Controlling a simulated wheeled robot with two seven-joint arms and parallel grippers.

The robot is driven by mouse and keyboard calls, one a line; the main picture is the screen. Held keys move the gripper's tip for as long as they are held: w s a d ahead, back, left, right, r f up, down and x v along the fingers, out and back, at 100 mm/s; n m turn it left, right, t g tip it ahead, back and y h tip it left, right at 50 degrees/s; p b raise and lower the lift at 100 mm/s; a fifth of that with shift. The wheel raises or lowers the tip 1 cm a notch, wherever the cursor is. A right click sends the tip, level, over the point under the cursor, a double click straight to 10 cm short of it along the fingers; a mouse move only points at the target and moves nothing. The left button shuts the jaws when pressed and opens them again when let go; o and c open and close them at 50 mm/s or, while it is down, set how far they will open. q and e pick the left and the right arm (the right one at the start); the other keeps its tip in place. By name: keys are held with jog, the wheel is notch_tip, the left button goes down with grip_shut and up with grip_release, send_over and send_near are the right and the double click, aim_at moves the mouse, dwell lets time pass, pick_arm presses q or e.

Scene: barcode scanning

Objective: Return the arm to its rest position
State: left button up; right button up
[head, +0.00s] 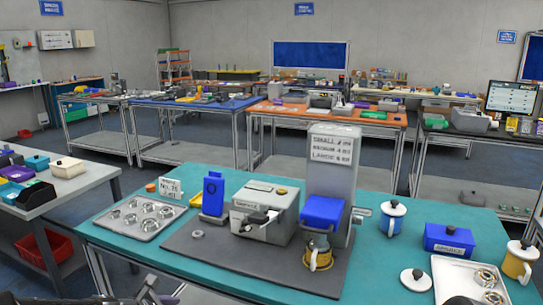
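Part of my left gripper (148,289) shows at the bottom edge, left of centre, in front of the teal table (395,270). It is small and cut off, so I cannot tell whether it is open or holds anything. I cannot make out my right gripper.
The teal table carries a grey machine (265,212), a tall blue-fronted machine (333,175), a left tray (140,232), a right tray (445,268), a blue box (449,239) and mugs. A grey side table (75,188) stands left.

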pick_arm(q)
jog(key=s+d+f+m+g+y, duration=0.1)
jog(key=s+d+f+m+g, duration=0.1)
jog(key=s+f+m, duration=0.7)
jog(key=s+d+f+m+g+y, duration=0.1)
jog(key=s+d+f+m+g, duration=0.15)
jog(key=s+f+m, duration=0.6)
jog(key=s+d+f+m+g+h, duration=0.1)
jog(key=s+d+f+m+g, duration=0.2)
jog(key=s+d+f+m, duration=0.3)
jog(key=s+d+f, duration=0.5)
jog(key=s, duration=0.2)
jog(key=shift+s+d+m+h, duration=0.2)
jog(key=shift+s+m+h, duration=0.15)
jog(key=shift+h, duration=0.05)
jog(key=shift+f, duration=0.1)
